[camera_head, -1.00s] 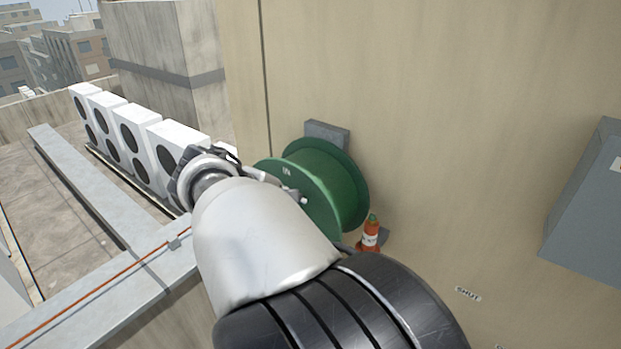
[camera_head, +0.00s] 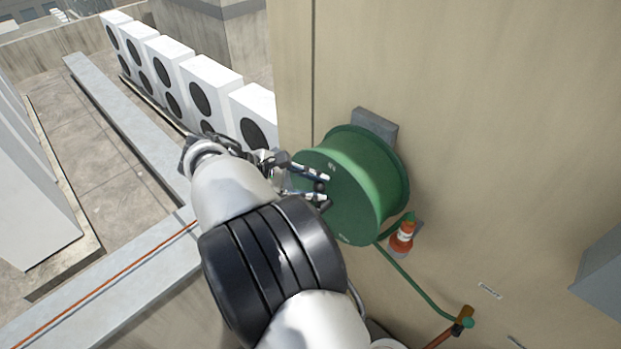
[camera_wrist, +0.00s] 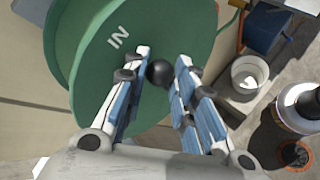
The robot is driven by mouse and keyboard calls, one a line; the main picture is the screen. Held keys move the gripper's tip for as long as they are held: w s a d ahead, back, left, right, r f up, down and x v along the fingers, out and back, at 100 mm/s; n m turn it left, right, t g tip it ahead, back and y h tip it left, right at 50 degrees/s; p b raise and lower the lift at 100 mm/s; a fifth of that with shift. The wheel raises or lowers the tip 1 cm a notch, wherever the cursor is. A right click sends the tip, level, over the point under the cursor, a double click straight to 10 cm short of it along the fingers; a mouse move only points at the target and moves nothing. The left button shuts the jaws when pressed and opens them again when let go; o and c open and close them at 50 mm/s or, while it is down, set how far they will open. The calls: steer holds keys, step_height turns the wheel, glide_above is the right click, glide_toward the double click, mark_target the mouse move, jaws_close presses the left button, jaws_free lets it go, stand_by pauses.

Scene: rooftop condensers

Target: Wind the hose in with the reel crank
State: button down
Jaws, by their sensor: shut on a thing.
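The green hose reel (camera_head: 385,160) is mounted on the beige wall, and its round face carries the letters "IN" in the wrist view (camera_wrist: 90,80). The crank's black knob (camera_wrist: 160,73) sits between my fingers in front of this face. My gripper (camera_wrist: 163,68) is shut on the knob; in the head view my gripper (camera_head: 322,186) is at the left side of the reel. The crank's arm is mostly hidden. A green hose (camera_head: 420,284) runs from below the reel down to the right, to a brownish fitting (camera_head: 463,317).
An orange-and-white object (camera_head: 402,238) hangs below the reel. A grey box (camera_head: 603,280) is on the wall at right. White condensers (camera_head: 212,90) line the roof at left.

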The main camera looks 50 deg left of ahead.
steer(key=shift+r, duration=0.1)
steer(key=c, duration=1.3)
jaws_free()
steer(key=v, duration=1.2)
